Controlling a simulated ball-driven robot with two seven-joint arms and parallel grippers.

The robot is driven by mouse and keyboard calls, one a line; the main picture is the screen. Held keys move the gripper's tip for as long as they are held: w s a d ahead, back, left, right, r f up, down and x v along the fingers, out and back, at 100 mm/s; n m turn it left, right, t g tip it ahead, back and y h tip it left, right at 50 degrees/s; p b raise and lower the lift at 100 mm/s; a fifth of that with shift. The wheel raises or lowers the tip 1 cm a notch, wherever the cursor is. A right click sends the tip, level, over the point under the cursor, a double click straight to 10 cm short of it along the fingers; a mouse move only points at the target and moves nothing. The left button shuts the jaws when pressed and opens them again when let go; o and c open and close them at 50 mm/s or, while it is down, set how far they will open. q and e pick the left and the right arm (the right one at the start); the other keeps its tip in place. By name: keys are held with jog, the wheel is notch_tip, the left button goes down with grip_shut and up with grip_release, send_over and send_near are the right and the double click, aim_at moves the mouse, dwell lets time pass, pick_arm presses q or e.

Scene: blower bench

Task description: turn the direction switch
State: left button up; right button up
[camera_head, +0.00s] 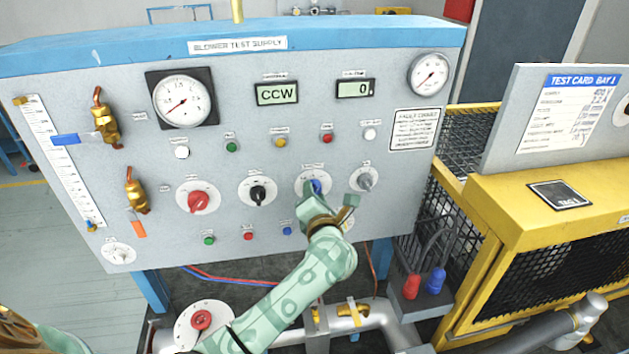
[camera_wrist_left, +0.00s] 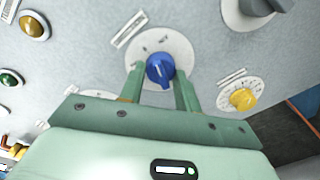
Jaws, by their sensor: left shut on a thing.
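The direction switch is a blue knob (camera_wrist_left: 160,70) on a round white dial in the left wrist view, its narrow end pointing down. In the head view the knob (camera_head: 316,185) is partly hidden by my left gripper (camera_head: 315,196). The left gripper's green fingers (camera_wrist_left: 160,82) stand on either side of the knob and are shut on it. The display (camera_head: 277,93) at the panel's upper middle reads CCW. My right gripper is not in view.
A black knob (camera_head: 258,193) and a red knob (camera_head: 196,201) are left of the switch. A grey knob (camera_head: 365,180) is close on its right. A yellow knob (camera_wrist_left: 243,99) sits below right. A yellow mesh-sided frame (camera_head: 545,188) stands right of the panel.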

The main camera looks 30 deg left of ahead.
pick_arm(q)
jog(key=shift+m+y+p, duration=0.3)
jog(key=shift+m+p, duration=2)
jog(key=shift+p, duration=0.4)
jog(key=o, duration=1)
